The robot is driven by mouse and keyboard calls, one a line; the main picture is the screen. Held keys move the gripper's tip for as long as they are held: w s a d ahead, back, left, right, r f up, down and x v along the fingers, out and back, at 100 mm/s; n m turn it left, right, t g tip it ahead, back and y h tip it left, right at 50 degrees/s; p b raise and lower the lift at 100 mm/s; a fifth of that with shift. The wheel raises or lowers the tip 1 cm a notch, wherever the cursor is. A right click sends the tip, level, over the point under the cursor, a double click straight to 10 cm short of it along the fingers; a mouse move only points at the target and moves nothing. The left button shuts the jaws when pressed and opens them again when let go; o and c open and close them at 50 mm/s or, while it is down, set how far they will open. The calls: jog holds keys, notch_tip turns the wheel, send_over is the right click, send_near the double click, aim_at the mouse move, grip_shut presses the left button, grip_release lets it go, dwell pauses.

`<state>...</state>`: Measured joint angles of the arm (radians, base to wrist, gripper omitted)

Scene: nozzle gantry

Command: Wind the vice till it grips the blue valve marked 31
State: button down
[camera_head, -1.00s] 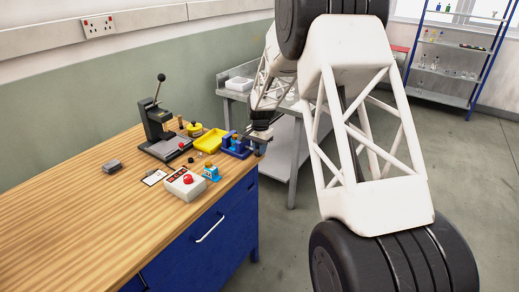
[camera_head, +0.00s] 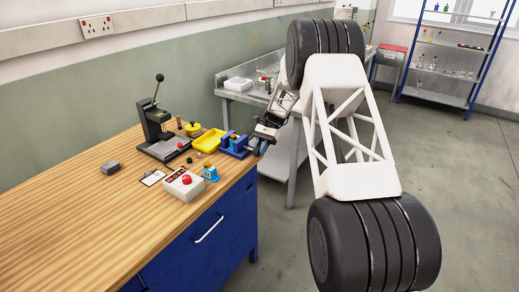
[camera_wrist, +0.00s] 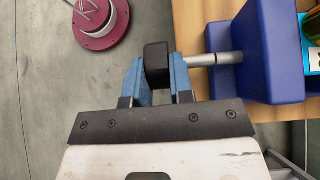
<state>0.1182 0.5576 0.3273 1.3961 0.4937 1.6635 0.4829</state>
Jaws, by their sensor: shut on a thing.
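The blue vice (camera_head: 236,152) stands at the right end of the wooden bench; in the wrist view its blue body (camera_wrist: 268,50) is on the right. A grey screw (camera_wrist: 217,59) runs from it to a black knob (camera_wrist: 156,65). My gripper (camera_wrist: 157,78) is shut on this knob, with one blue finger on each side. In the head view my gripper (camera_head: 262,140) is at the vice's right end. A light-blue valve part (camera_wrist: 312,50) shows at the wrist view's right edge, beyond a vice block; contact and marking cannot be told. Another light-blue valve (camera_head: 211,173) stands on the bench.
A yellow tray (camera_head: 208,139) is left of the vice. A white box with a red button (camera_head: 185,186) stands at the front. A black lever press (camera_head: 160,135) stands behind. The bench's left side is mostly clear. A grey metal table (camera_head: 285,125) stands beyond the bench.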

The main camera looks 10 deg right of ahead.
jog(key=g+y, duration=0.2)
jog(key=g, duration=0.1)
jog(key=shift+f+y, duration=0.35)
jog(key=shift+y, duration=0.05)
jog(key=c, duration=1)
grip_release()
jog(key=shift+r, duration=0.15)
jog(key=shift+r, duration=0.55)
notch_tip(320, 180, up, 2)
jog(key=shift+r, duration=0.1)
jog(key=s+r, duration=0.1)
jog(key=s, duration=1.5)
jog(key=shift+r, duration=0.2)
jog(key=shift+a, duration=0.15)
